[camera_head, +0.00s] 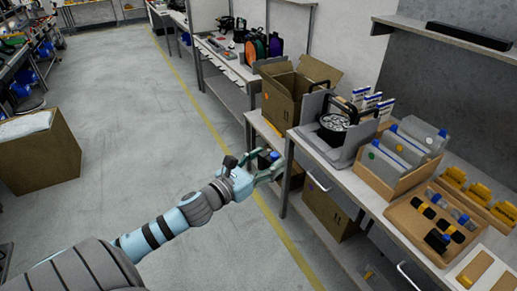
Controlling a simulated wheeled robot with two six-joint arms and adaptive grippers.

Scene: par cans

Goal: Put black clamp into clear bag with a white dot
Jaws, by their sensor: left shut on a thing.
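My left gripper (276,168) is out over the aisle side of the bench, in front of the lower shelf. My right gripper is not in view.
A brown tray (409,222) with yellow, black and blue parts lies in front of the bag box. A grey holder (342,157) with a round black lamp and an open carton (283,95) stand at the bench's far end. The aisle floor (150,130) is clear.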

